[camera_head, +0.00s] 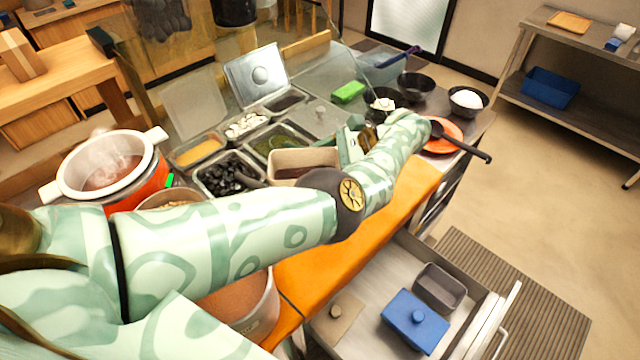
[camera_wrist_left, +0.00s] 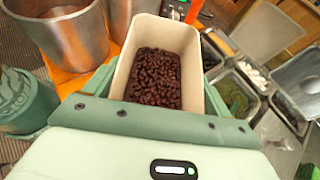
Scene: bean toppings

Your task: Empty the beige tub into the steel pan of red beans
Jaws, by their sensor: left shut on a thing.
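My left gripper (camera_head: 350,143) is shut on the beige tub (camera_head: 283,156), at the tub's end nearest the hand. In the left wrist view the tub (camera_wrist_left: 118,88) is roughly level and holds many dark red beans (camera_wrist_left: 155,78); the gripper (camera_wrist_left: 150,118) spans its near wall. In the head view the tub hangs beside the topping trays, partly hidden by my forearm. A steel pan (camera_head: 172,192) with brownish contents is mostly hidden behind my arm. Another steel pot (camera_head: 262,318) with reddish-brown contents stands nearer, also partly covered. I cannot tell which holds red beans. My right gripper is out of view.
An orange pot (camera_head: 130,188) steams at the left. Topping trays, including one of black pieces (camera_head: 228,176), line the counter. Black bowls (camera_head: 416,86) and an orange plate (camera_head: 440,136) with a black ladle lie right. A drawer below holds a blue lidded box (camera_head: 415,321).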

